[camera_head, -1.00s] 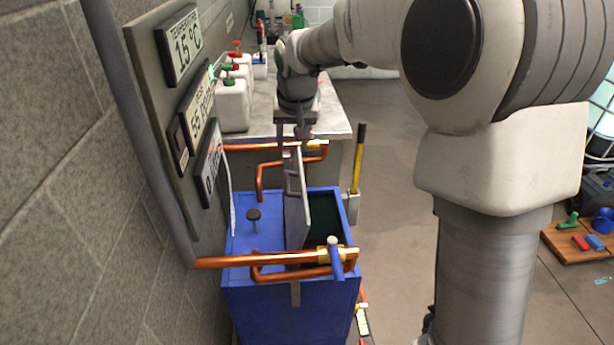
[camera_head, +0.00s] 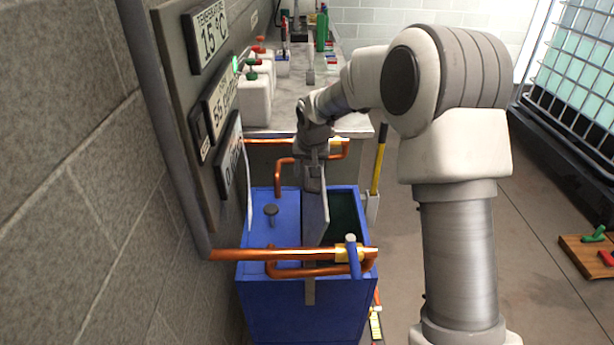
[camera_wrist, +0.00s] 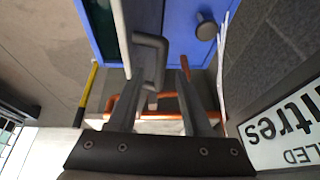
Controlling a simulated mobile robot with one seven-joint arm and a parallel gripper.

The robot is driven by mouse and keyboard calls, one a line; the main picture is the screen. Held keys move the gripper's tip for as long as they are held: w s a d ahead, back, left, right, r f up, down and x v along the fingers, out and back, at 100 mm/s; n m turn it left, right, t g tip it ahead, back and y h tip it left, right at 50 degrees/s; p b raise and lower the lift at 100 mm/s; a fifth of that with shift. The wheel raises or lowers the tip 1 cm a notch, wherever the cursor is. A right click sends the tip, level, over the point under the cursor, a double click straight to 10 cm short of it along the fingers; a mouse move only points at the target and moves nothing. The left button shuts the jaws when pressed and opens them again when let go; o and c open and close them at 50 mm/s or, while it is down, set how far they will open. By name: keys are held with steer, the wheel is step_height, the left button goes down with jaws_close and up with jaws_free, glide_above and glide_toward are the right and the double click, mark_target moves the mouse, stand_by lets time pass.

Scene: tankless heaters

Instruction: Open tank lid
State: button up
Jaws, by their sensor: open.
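The blue tank (camera_head: 300,293) stands by the wall, its right-hand opening (camera_head: 347,215) dark green inside. The grey tank lid (camera_head: 316,217) stands raised, nearly upright, along the left side of that opening. My gripper (camera_head: 313,183) is at the lid's upper far end, pointing down, and hides part of it. In the wrist view my gripper (camera_wrist: 157,76) has its two fingers apart. The lid's bent grey handle (camera_wrist: 152,41) shows in front of and partly between the fingers. I cannot tell whether a finger touches the lid.
Copper pipes (camera_head: 285,254) with a blue-handled valve (camera_head: 353,256) cross the tank's near side. A gauge panel (camera_head: 172,90) hangs on the left wall. A counter (camera_head: 350,118) with white jugs stands behind. A yellow-handled tool (camera_head: 378,160) stands right of the tank.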

steer(key=shift+x, duration=1.05)
jaws_close()
stand_by(0.7)
